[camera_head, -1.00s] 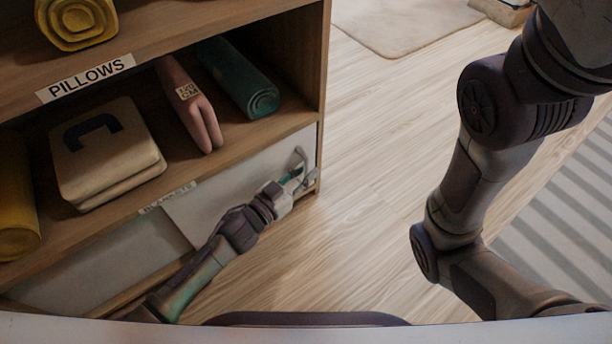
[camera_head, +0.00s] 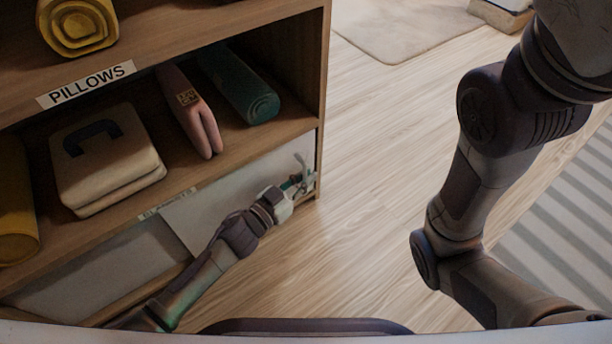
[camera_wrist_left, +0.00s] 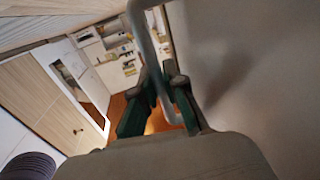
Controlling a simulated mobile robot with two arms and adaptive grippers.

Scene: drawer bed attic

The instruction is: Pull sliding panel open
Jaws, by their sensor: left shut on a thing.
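The white sliding panel (camera_head: 233,190) covers the right part of the low opening under the shelf. A second pale panel (camera_head: 110,268) shows to its left. My left gripper (camera_head: 296,186) is at the right end of the sliding panel, at its upright handle (camera_head: 301,162). In the left wrist view, the pale bar handle (camera_wrist_left: 143,40) passes between the dark green fingers of my left gripper (camera_wrist_left: 160,112), which is shut on it. The panel's flat face (camera_wrist_left: 250,70) fills the right of that view. My right gripper is out of view.
A PILLOWS label (camera_head: 86,85) is on the shelf edge. Open wood floor (camera_head: 370,170) lies right of the shelf. My right arm hangs at the right.

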